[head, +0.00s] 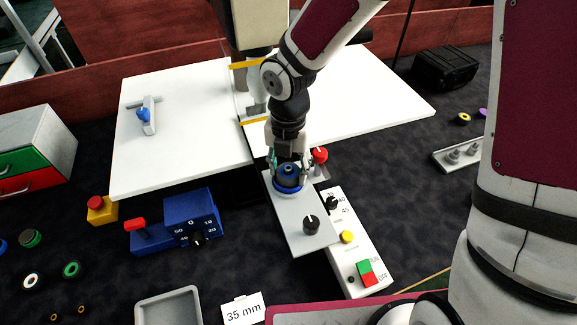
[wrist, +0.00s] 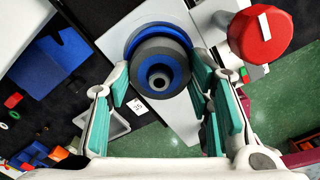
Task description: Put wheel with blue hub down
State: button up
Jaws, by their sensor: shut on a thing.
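The wheel with blue hub (wrist: 158,73) is a dark grey ring with a blue band and a grey centre. My gripper (head: 288,166) points down and is shut on it, with teal finger pads on either side in the wrist view. In the head view the wheel (head: 288,172) is at the far end of a light grey plate (head: 287,222). A larger blue disc (wrist: 149,37) shows beneath and behind the wheel. I cannot tell whether the wheel touches that disc or hangs just above it.
A red knob (head: 320,155) stands close right of my gripper; it looks large in the wrist view (wrist: 262,35). A control panel (head: 347,262) with buttons lies right, a blue dial box (head: 190,212) left.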

jog(key=shift+f, duration=0.1)
jog(key=o, duration=1.2)
jog(key=shift+c, duration=0.2)
notch_tip(320, 180, up, 12)
jog(key=s+d+r+m+t, duration=0.2)
jog(key=s+d+r+m, duration=0.5)
jog(key=m, duration=0.9)
jog(key=s+d+r+m+t, duration=0.3)
jog(key=s+d+r+m, duration=0.4)
jog(key=m, duration=0.9)
jog(key=shift+s+d+t, duration=0.3)
jog(key=shift+s+d, duration=0.5)
jog(key=shift+d, duration=0.25)
